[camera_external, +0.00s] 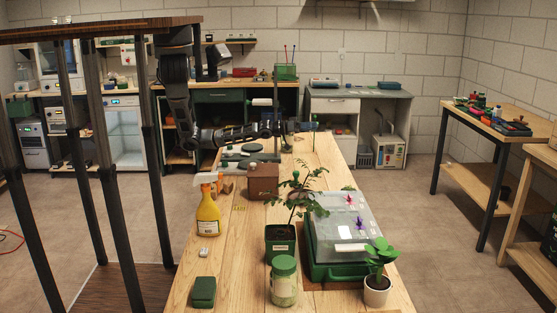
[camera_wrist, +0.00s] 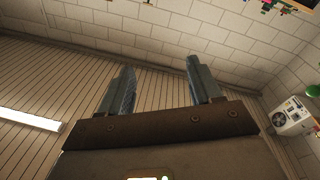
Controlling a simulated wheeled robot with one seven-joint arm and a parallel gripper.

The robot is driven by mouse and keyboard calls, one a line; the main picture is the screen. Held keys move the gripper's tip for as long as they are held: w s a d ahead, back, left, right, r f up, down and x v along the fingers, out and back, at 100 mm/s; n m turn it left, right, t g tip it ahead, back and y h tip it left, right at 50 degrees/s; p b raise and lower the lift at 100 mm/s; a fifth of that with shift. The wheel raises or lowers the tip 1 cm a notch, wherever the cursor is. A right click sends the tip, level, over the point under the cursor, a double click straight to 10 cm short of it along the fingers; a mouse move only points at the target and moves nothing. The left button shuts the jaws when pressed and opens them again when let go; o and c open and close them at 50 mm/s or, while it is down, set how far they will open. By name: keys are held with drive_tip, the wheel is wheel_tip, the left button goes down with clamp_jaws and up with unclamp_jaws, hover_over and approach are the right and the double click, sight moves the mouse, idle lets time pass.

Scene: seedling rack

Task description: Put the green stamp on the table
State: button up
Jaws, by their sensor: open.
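My gripper (camera_wrist: 158,68) is open in the wrist view, with two grey fingers spread and nothing between them. Behind them show floor planks and a white block wall. In the external view my arm reaches right, low over the far part of the wooden table (camera_external: 222,272), and my gripper (camera_external: 300,127) is small at its end. I cannot pick out the green stamp with certainty.
A yellow spray bottle (camera_external: 208,217), a brown box (camera_external: 263,181), a potted seedling (camera_external: 280,243), a green-lidded jar (camera_external: 284,283), a clear-lidded propagator (camera_external: 345,222) and a white-potted plant (camera_external: 377,290) stand on the table. The near left is mostly clear. A tool bench (camera_external: 488,119) stands right.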

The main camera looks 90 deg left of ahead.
wheel_tip(320, 180, down, 8)
drive_tip(key=d+r+n+g+h, duration=0.1)
drive_tip(key=n+g, duration=0.4)
drive_tip(key=n, duration=0.4)
drive_tip(key=s+d+f+n+g+h, duration=0.1)
drive_tip(key=d+n+h, duration=0.1)
drive_tip(key=s+d+f+n+g+h, duration=0.2)
drive_tip(key=d, duration=0.1)
drive_tip(key=s+d+f+n+g+h, duration=0.1)
drive_tip(key=d+n+g+h, duration=0.1)
drive_tip(key=d+n, duration=0.1)
drive_tip(key=shift+s+d+f+b, duration=0.1)
drive_tip(key=shift+s+f+b, duration=0.05)
drive_tip(key=shift+s+b, duration=0.2)
drive_tip(key=s+d+r+n+g+h, duration=0.2)
drive_tip(key=s+d+n+g+h, duration=0.1)
drive_tip(key=s+d+g+h, duration=0.1)
approach(296, 178)
drive_tip(key=w+d+f, duration=0.1)
drive_tip(key=d+f, duration=0.1)
drive_tip(key=d, duration=0.1)
drive_tip(key=shift+w+d+f+b, duration=0.1)
drive_tip(key=shift+w+f+b, duration=0.2)
drive_tip(key=shift+w+b, duration=0.1)
drive_tip(key=shift+f+x, duration=0.15)
drive_tip(key=shift+x, duration=1.15)
drive_tip(key=shift+f+x, duration=0.15)
drive_tip(key=shift+x, duration=1.2)
drive_tip(key=shift+c, duration=0.5)
